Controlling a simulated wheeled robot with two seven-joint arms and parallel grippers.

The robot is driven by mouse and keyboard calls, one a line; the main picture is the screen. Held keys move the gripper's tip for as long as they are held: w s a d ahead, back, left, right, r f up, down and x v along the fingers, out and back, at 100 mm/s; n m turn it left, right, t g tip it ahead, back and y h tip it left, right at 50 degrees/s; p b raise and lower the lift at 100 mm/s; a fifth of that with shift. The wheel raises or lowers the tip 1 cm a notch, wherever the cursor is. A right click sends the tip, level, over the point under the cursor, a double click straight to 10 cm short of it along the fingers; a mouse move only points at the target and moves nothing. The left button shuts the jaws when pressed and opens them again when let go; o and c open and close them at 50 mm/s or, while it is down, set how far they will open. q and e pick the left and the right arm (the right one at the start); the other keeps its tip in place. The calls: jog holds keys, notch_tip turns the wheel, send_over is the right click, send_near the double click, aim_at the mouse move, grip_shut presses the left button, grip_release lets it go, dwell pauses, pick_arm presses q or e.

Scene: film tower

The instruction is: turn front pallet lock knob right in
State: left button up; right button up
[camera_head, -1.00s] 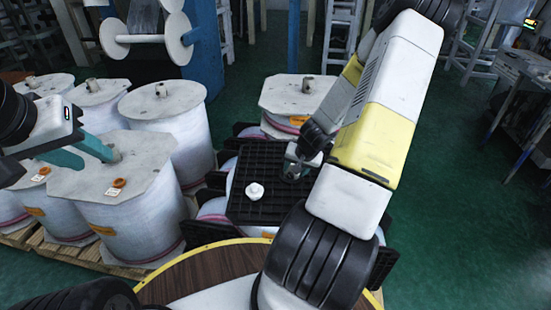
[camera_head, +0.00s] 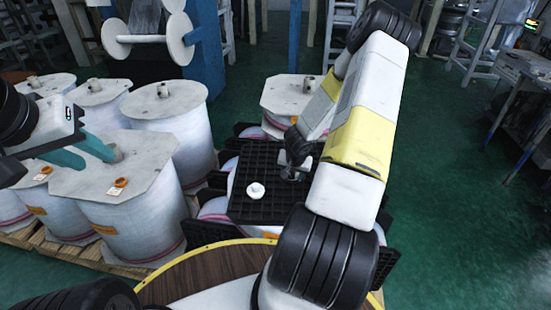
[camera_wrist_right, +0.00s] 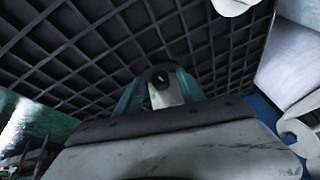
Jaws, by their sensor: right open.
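A white lobed knob (camera_head: 256,190) sits on the black grid-like pallet (camera_head: 262,158) in the head view. My right gripper (camera_head: 291,174) is over the pallet, right of this knob and apart from it. In the right wrist view its teal fingers (camera_wrist_right: 158,92) stand apart in front of the black grid (camera_wrist_right: 85,50). A small dark round part with a pale mark (camera_wrist_right: 160,78) shows between them; I cannot tell whether it is a knob. My left gripper (camera_head: 98,148) is in front of a white spool at the left; its opening is unclear.
Large white film spools (camera_head: 170,118) stand at the left on wooden pallets. Another spool (camera_head: 290,95) is behind the black pallet. A round brown table top with a yellow rim (camera_head: 200,277) is in front.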

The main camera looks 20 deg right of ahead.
jog(key=shift+w+f, duration=0.1)
jog(key=shift+f, duration=0.05)
jog(key=shift+c, duration=0.5)
grip_shut()
jog(key=shift+d, duration=0.1)
jog(key=shift+s+d+f+m+t+y, duration=0.1)
jog(key=shift+s+d+m+t+y, duration=0.05)
jog(key=shift+t+y, duration=0.35)
jog(key=shift+s+d+f+m+t+y, duration=0.15)
jog(key=shift+t+y, duration=0.15)
jog(key=shift+y, duration=0.3)
jog(key=shift+d+m+t+y, duration=0.1)
jog(key=shift+m+t+y, duration=0.3)
jog(key=shift+t+y, duration=0.9)
jog(key=shift+y, duration=0.4)
